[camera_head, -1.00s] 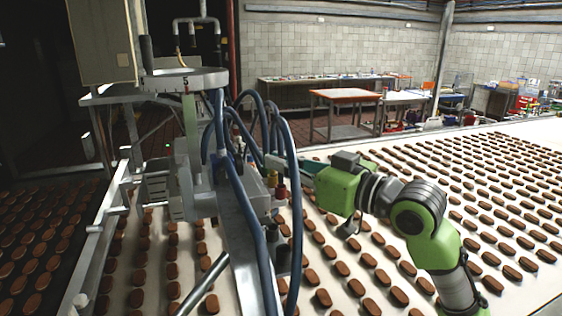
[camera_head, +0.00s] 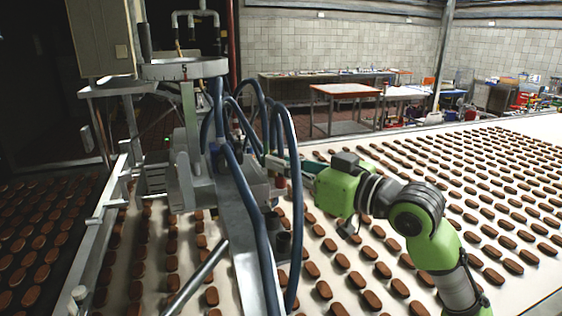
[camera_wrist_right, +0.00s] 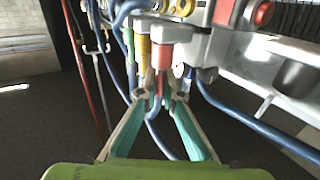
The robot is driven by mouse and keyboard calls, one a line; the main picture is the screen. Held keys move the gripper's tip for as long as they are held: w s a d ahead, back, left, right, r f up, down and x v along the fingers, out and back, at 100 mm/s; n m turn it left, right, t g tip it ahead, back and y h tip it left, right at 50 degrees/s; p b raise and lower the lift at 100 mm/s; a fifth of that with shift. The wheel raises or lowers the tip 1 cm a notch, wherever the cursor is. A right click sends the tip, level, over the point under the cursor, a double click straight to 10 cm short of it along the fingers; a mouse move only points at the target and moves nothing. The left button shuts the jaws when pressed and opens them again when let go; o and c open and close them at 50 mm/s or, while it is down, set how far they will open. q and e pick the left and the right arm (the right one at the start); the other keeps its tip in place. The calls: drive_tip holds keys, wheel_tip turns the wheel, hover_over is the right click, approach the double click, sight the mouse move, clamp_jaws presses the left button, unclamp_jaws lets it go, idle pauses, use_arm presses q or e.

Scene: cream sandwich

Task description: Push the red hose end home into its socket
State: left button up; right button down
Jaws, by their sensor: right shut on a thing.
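In the right wrist view my right gripper (camera_wrist_right: 161,97) is shut on the red hose end (camera_wrist_right: 162,60), which stands upright between the two fingertips. A blue hose (camera_wrist_right: 153,128) hangs below it. The top of the red end meets the underside of the grey machine block (camera_wrist_right: 190,45); I cannot tell how deep it sits, and its socket is hidden. My left gripper is not in view.
A yellow fitting (camera_wrist_right: 142,50) stands close left of the red end. Thick blue hoses (camera_head: 243,185) loop in front of the machine. A white conveyor (camera_head: 430,255) with rows of brown biscuits lies below.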

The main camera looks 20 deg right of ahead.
drive_tip(key=shift+f, duration=0.15)
drive_tip(key=c, duration=2.1)
unclamp_jaws()
drive_tip(key=shift+c, duration=0.2)
drive_tip(key=v, duration=1.2)
